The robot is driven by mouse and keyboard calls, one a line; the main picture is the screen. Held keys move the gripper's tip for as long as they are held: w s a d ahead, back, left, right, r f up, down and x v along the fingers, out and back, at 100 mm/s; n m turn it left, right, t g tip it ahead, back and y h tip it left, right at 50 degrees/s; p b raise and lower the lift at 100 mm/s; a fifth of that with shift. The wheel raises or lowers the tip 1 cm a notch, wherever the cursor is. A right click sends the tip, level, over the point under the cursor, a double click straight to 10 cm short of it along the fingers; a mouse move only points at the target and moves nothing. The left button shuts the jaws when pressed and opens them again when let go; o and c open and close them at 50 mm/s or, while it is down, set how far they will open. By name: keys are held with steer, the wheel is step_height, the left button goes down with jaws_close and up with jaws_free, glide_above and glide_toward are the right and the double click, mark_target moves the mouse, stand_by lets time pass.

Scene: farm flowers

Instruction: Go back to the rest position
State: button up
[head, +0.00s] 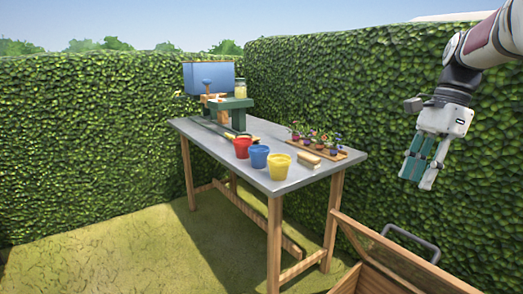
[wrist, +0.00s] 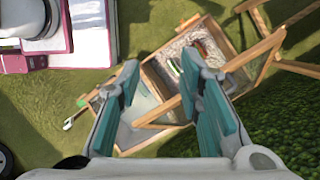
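My gripper (head: 422,170) hangs in the air at the right of the head view, in front of the hedge and to the right of the table, touching nothing. In the wrist view my gripper (wrist: 168,100) points down with its two teal fingers spread apart and nothing held between them. Below it, in the wrist view, lies a wooden crate (wrist: 166,126) with compartments on the grass.
The grey-topped table (head: 225,146) bears a red bucket (head: 242,148), a blue bucket (head: 259,157), a yellow bucket (head: 278,166) and a wooden tray (head: 335,155) of small flowers. The wooden crate stands at the lower right in the head view (head: 400,262). Hedges (head: 90,150) close off the back.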

steer(key=s+a+n+h, duration=0.1)
steer(key=s+a+n, duration=0.4)
steer(key=s, duration=0.4)
steer(key=s+a+n, duration=0.5)
steer(key=s, duration=0.4)
steer(key=s+a+f+n+t+h, duration=0.2)
steer(key=s+f+n, duration=0.65)
steer(key=s, duration=0.55)
step_height(320, 180, up, 22)
steer(key=t+p, duration=0.3)
steer(key=p, duration=1.7)
steer(key=shift+a+f+p, duration=0.25)
steer(key=shift+a+p, duration=0.05)
